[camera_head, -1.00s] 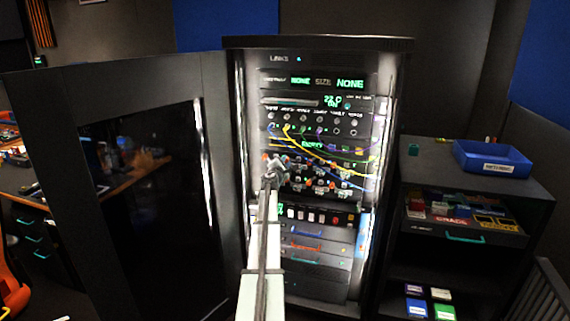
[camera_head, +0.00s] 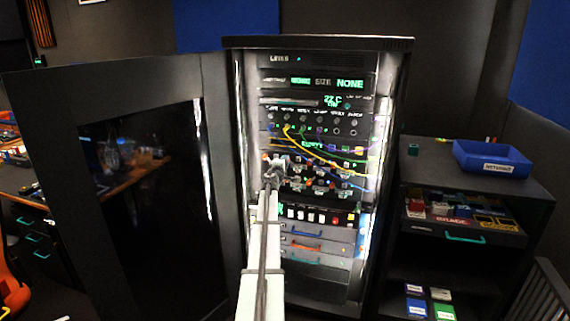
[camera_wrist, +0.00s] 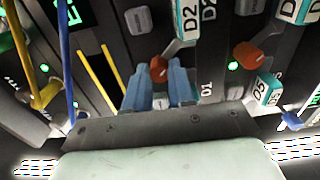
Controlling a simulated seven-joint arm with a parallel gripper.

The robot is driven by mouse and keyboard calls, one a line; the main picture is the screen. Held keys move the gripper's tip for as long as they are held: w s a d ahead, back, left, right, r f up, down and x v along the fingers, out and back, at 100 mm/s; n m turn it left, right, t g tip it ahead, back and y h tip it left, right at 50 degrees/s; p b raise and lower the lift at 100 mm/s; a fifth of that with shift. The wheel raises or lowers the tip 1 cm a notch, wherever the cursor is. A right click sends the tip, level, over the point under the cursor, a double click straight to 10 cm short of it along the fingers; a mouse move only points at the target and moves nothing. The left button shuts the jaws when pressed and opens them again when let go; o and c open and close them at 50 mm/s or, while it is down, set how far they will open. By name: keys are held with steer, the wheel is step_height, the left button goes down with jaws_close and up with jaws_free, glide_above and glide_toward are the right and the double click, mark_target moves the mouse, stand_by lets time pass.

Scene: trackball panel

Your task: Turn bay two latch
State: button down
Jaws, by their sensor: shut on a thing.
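In the wrist view an orange latch knob (camera_wrist: 158,68) sits on the dark panel, beside a grey lever and a teal-and-white tag marked D2 (camera_wrist: 187,20). My gripper (camera_wrist: 159,80) has its two blue fingers on either side of this knob, shut on it. Which bay number the knob belongs to cannot be read for certain. In the head view my gripper (camera_head: 275,172) reaches the middle rows of the rack (camera_head: 318,44), and hides the knob there.
A second orange knob (camera_wrist: 247,55) sits to the right, near a D5 tag (camera_wrist: 268,88). Yellow and blue cables (camera_wrist: 68,60) hang at the left. The open cabinet door (camera_head: 60,110) stands left of the rack; a shelf unit with a blue bin (camera_head: 492,160) stands right.

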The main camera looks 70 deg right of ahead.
stand_by(0.4)
steer(key=c, duration=1)
jaws_free()
steer(key=shift+o, duration=0.2)
steer(key=shift+a, duration=0.1)
steer(key=a, duration=1.3)
steer(key=shift+a, duration=0.3)
